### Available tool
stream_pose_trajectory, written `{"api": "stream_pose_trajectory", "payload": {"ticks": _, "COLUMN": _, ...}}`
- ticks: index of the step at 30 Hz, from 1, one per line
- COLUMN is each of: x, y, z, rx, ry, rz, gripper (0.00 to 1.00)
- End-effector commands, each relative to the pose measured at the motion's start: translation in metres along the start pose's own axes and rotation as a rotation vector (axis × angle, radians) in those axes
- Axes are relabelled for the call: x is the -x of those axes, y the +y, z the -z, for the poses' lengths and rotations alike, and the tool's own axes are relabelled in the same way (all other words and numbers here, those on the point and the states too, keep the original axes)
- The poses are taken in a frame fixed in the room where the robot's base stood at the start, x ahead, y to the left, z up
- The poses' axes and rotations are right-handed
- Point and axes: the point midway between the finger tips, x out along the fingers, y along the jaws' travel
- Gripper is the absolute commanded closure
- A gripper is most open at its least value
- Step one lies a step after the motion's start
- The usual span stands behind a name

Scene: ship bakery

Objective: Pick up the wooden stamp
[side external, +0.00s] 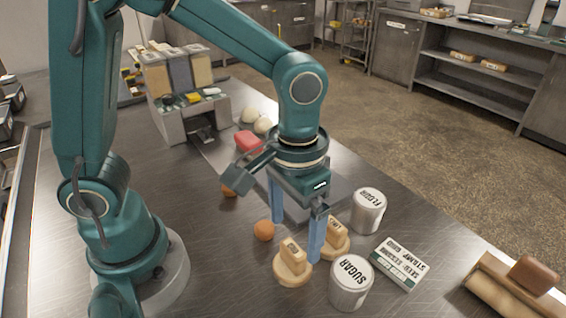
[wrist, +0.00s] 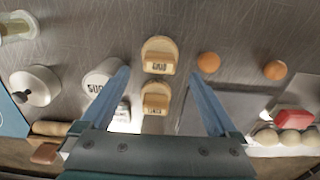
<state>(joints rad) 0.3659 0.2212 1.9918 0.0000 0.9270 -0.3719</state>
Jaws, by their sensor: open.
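Two round wooden stamps with block handles stand upright on the steel counter. The nearer stamp (side external: 292,268) shows at the top middle in the wrist view (wrist: 158,48). The second stamp (side external: 336,243) is just behind it, partly hidden by a finger, and shows below it in the wrist view (wrist: 155,98). The handles bear dark lettering, too small to read surely. My gripper (side external: 296,240) is open and empty, pointing down. In the wrist view its blue fingers (wrist: 160,74) are on either side of the stamps; I see no contact.
A SUGAR tin (side external: 350,284) and a FLOUR tin (side external: 368,211) stand close by. A printed card box (side external: 400,262) lies to the right, with a rolling pin (side external: 500,290) beyond. An orange ball (side external: 264,230) lies left of the stamps. Bare counter (side external: 215,270) lies farther left.

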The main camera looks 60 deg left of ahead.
Motion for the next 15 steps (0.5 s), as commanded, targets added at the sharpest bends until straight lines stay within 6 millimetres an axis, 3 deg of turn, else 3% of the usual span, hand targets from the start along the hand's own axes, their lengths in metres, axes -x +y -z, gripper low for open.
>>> {"api": "stream_pose_trajectory", "payload": {"ticks": 9, "x": -0.036, "y": 0.0, "z": -0.002, "rx": -0.006, "ry": -0.008, "rz": 0.003, "gripper": 0.05}}
{"api": "stream_pose_trajectory", "payload": {"ticks": 15, "x": -0.049, "y": 0.001, "z": -0.002, "rx": -0.006, "ry": -0.003, "rz": 0.001, "gripper": 0.05}}
